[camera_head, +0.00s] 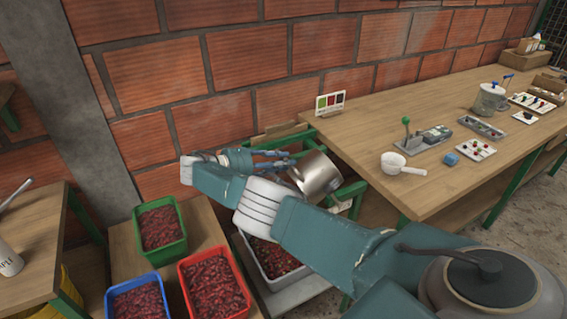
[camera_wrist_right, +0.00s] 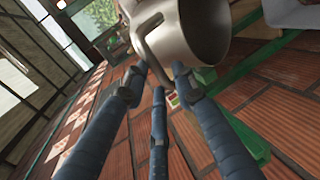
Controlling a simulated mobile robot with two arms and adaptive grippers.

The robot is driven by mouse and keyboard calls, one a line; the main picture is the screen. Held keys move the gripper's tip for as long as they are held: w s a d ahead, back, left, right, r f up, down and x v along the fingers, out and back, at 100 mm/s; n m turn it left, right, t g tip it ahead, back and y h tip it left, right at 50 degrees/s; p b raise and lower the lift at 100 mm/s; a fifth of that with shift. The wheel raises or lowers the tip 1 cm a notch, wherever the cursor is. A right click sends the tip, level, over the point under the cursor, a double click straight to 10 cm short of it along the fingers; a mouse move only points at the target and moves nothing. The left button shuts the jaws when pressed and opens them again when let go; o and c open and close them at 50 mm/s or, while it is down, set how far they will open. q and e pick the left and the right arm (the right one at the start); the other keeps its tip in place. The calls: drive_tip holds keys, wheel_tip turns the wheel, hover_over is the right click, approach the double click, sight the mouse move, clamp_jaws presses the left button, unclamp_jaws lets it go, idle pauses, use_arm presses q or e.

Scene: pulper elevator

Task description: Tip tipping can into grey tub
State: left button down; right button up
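The tipping can (camera_head: 318,174) is a plain metal can with a side handle. It is held in the air, tilted, above and behind the right side of the grey tub. My right gripper (camera_head: 285,160) has its blue fingers at the can's handle. In the right wrist view the fingers (camera_wrist_right: 158,85) close around the handle of the can (camera_wrist_right: 205,30). The grey tub (camera_head: 246,262) stands below, holds red berries and is partly hidden by my right arm. My left gripper is not in view.
A green tub (camera_head: 184,247), a red tub (camera_head: 189,301) and a blue tub (camera_head: 112,301) with red berries stand left of the grey tub. A wooden table (camera_head: 450,191) on the right bears a white scoop (camera_head: 395,163) and several small things. A brick wall (camera_head: 235,55) stands close behind.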

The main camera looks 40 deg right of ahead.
drive_tip(key=shift+o, duration=0.6)
drive_tip(key=f, duration=0.1)
drive_tip(key=a+f, duration=0.1)
drive_tip(key=shift+s+f+y, duration=0.2)
drive_tip(key=shift+f+y, duration=0.1)
drive_tip(key=shift+f, duration=0.05)
drive_tip(key=shift+s+r, duration=0.1)
drive_tip(key=shift+s, duration=0.05)
wheel_tip(320, 180, up, 12)
drive_tip(key=w, duration=0.1)
drive_tip(key=shift+d, duration=0.35)
drive_tip(key=shift+r, duration=0.1)
idle(1.2)
